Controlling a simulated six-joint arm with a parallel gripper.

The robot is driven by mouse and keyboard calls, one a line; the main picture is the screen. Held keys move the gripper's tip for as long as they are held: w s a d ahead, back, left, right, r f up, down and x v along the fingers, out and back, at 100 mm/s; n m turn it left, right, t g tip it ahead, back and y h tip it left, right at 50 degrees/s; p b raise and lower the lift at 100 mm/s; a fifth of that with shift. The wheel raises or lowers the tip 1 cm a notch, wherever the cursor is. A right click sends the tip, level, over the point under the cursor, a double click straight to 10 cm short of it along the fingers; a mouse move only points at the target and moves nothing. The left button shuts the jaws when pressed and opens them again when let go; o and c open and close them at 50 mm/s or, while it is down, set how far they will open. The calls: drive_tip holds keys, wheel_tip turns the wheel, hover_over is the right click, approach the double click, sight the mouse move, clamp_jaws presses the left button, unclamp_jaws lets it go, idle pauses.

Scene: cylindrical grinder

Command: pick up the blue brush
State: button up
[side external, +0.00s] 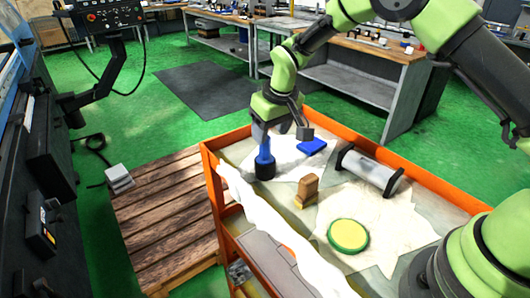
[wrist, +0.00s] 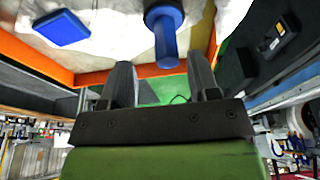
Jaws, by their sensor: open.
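The blue brush (side external: 264,160) stands upright on a white cloth in the orange-edged cart, its blue handle up and its wide dark end down. In the wrist view the brush (wrist: 166,40) points its handle end toward my gripper (wrist: 162,68). My gripper (side external: 281,132) is open and empty, close to the handle in the side view. The handle end appears between or just beyond the two fingertips; I cannot tell the exact depth. No contact is visible.
A flat blue object (side external: 313,146) lies behind the brush and also shows in the wrist view (wrist: 61,27). A wooden block (side external: 306,191), a grey cylinder (side external: 369,171) and a green-yellow disc (side external: 348,236) are nearby. The cart's orange rim (side external: 213,172) is close on the left.

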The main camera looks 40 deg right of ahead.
sight(265, 155)
drive_tip(key=x, duration=0.5)
drive_tip(key=shift+w+a+f, duration=0.2)
drive_tip(key=shift+a+f, duration=0.1)
drive_tip(key=shift+a, duration=0.1)
drive_tip(key=c, duration=1)
